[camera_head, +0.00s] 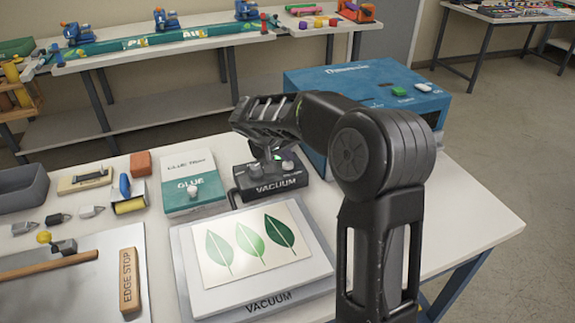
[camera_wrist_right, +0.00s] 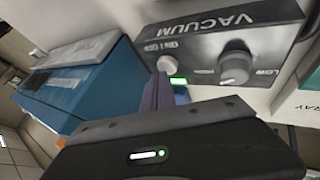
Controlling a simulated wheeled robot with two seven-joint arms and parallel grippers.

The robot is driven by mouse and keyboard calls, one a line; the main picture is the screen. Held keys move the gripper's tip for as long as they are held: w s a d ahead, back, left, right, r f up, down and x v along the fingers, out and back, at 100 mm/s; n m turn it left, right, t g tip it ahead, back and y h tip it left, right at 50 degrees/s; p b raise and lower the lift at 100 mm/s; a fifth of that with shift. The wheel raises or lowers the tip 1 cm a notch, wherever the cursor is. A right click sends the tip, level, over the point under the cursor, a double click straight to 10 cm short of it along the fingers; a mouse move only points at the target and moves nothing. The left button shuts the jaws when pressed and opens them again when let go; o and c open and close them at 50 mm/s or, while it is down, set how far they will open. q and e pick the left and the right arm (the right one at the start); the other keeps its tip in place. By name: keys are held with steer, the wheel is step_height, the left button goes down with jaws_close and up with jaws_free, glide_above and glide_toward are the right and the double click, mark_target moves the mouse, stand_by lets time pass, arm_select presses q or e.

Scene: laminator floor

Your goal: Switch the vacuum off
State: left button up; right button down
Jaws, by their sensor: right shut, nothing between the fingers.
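The dark vacuum control box (camera_head: 282,184) sits on the white table behind the vacuum plate (camera_head: 258,304), which carries a sheet with three green leaves. In the right wrist view the box (camera_wrist_right: 215,42) shows a pale round on/off button (camera_wrist_right: 167,64), a grey low/high knob (camera_wrist_right: 236,66) and a green lit indicator (camera_wrist_right: 180,81). My right gripper (camera_head: 268,151) is shut and empty, reaching down over the box. In the wrist view its fingertips (camera_wrist_right: 160,90) are close to the button and the light; I cannot tell if they touch. My left gripper is not in view.
A blue machine (camera_head: 375,85) stands right behind the box. A glue box (camera_head: 190,183) stands to its left. A roller (camera_head: 128,195), an orange block (camera_head: 140,163) and the edge stop (camera_head: 129,280) lie further left. The table's right front corner is clear.

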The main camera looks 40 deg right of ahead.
mark_target(287, 165)
steer(key=shift+f+b, duration=0.3)
steer(key=shift+b, duration=0.1)
stand_by(0.5)
steer(key=shift+r, duration=0.15)
steer(key=shift+r+p, duration=0.35)
steer(key=shift+r, duration=0.3)
step_height(287, 165, up, 6)
steer(key=p, duration=0.3)
stand_by(0.4)
stand_by(0.5)
